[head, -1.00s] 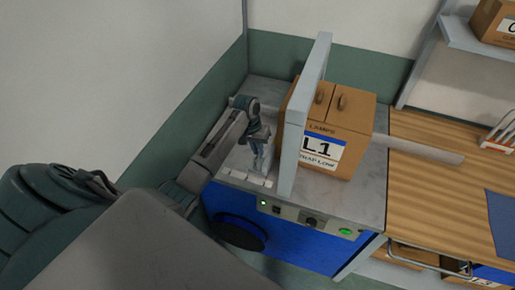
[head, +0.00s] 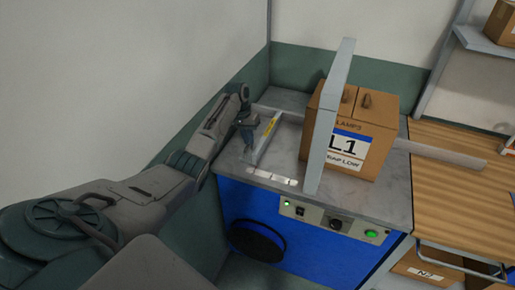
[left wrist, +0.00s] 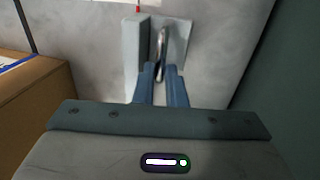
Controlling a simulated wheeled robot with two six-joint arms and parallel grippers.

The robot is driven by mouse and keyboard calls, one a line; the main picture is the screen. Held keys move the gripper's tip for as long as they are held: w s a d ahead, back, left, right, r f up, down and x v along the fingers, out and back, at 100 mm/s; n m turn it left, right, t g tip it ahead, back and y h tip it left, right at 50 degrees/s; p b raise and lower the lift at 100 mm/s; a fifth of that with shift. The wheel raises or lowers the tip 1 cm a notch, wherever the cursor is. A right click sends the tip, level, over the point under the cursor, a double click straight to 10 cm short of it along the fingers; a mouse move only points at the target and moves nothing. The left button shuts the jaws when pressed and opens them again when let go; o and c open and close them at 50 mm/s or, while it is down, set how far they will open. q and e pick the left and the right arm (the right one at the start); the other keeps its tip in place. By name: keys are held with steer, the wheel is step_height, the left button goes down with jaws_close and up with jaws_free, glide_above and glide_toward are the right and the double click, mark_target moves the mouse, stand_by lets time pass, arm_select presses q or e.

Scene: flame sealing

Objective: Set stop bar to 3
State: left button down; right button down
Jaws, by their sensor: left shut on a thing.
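The stop bar (head: 264,142) is a thin pale bar with a yellow strip, lying on the grey machine top left of the upright plate. A white marked scale (head: 272,178) lies near the front edge, by the bar's near end; its numbers are too small to read. My left gripper (head: 247,138) is at the bar's left side. In the left wrist view, my left gripper (left wrist: 163,84) is shut on a metal handle (left wrist: 161,50) beside the grey stop bar (left wrist: 136,58). A red pointer (left wrist: 138,9) shows at the bar's end beside the scale (left wrist: 112,2). My right gripper is not in view.
An upright grey plate (head: 331,115) stands between the bar and a cardboard box (head: 376,112) labelled L1. The blue machine (head: 305,240) has a front panel with a knob and green lights. A wooden table (head: 445,185) adjoins on the right. A wall is close at left.

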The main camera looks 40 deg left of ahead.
arm_select(q)
steer(key=shift+a, duration=0.3)
steer(key=shift+d+r, duration=0.1)
steer(key=shift+d, duration=0.05)
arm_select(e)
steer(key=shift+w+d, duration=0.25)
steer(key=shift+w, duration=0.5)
